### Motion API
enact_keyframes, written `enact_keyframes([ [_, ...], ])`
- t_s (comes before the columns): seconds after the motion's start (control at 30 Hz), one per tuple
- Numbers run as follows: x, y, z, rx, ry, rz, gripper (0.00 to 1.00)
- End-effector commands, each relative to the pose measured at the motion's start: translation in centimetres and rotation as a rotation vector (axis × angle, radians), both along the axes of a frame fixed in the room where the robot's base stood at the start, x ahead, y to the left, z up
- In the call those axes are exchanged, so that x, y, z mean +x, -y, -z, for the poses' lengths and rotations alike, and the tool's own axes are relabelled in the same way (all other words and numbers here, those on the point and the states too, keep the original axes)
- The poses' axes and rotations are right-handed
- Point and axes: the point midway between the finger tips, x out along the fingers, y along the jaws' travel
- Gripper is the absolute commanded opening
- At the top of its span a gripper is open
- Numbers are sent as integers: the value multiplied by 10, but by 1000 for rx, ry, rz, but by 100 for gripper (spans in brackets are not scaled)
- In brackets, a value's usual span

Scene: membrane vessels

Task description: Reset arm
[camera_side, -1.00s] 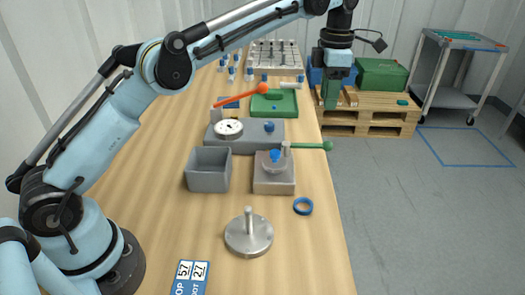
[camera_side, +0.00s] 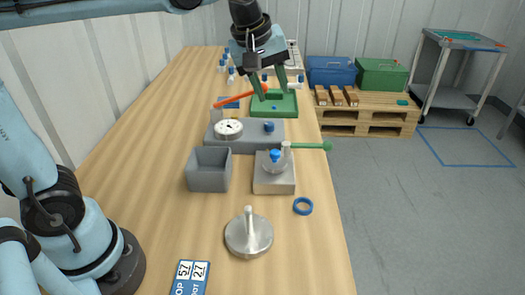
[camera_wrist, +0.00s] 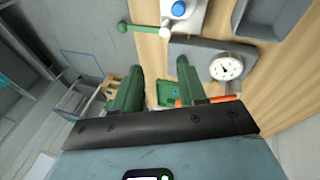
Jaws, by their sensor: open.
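My gripper (camera_side: 270,90) hangs fingers-down above the far part of the bench, near the green plate (camera_side: 285,106). Its two green fingers are apart and nothing shows between them. In the wrist view, the open fingers of my gripper (camera_wrist: 159,68) point toward the bench edge and floor. The grey block with a dial gauge (camera_side: 229,128) and the small block with a clear, blue-topped vessel (camera_side: 275,162) stand nearer, clear of the fingers. The dial gauge (camera_wrist: 226,67) also shows at the right of the wrist view.
A grey open bin (camera_side: 208,170), a steel disc with a post (camera_side: 249,234) and a blue ring (camera_side: 303,206) are in front. An orange lever (camera_side: 240,97) and a green-knobbed lever (camera_side: 322,146) stick out. A pallet (camera_side: 365,118) and cart (camera_side: 458,75) stand right.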

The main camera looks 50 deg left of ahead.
Motion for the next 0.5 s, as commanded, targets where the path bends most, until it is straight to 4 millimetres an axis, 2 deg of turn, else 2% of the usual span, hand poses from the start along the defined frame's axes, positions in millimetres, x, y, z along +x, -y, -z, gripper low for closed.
enact_keyframes([
  [0.03, -14, -4, 5, 32, 25, 76, 42],
  [0.3, -76, -16, 44, 248, 152, 500, 42],
  [0.5, -108, -22, 77, 402, 216, 740, 42],
])
